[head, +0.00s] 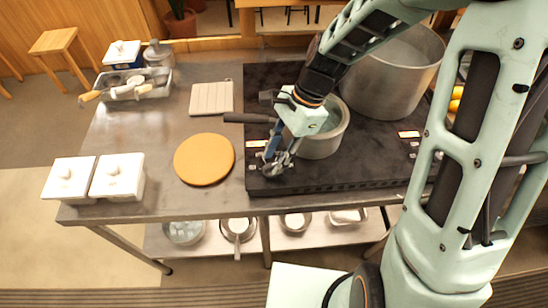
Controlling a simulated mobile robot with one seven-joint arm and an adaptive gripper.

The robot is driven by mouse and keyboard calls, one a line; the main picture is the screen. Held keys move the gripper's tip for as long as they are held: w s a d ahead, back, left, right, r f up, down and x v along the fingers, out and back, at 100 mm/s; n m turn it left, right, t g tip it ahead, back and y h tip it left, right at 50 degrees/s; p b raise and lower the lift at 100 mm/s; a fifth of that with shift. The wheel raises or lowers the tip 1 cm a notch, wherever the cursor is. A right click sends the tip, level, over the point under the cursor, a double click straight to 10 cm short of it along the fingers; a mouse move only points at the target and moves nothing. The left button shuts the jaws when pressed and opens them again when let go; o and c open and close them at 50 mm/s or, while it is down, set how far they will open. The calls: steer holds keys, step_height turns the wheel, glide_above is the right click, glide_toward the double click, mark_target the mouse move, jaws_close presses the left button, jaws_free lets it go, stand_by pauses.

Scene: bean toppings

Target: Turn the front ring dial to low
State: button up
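The black cooktop (340,180) lies on the metal table and carries two pots. My gripper (272,168) is low over its front left corner, pointing down, left of the smaller pot. Its fingers look close together, but their opening is too small and blurred to tell. No ring dial shows clearly; the spot under my fingers is hidden by them. Small light labels with orange marks lie near the gripper (257,143) and farther right on the cooktop (409,134). I cannot tell whether the gripper touches anything.
A grey saucepan (322,142) with a dark handle stands right beside my gripper. A large pot (392,85) stands behind it. An orange round board (204,159), a pale square board (211,98) and white lidded containers (118,178) lie to the left. Bare table surrounds the boards.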

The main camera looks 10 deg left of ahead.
steer(key=shift+s+a+f, duration=0.15)
steer(key=shift+a+f, duration=0.05)
steer(key=shift+f, duration=0.4)
jaws_close()
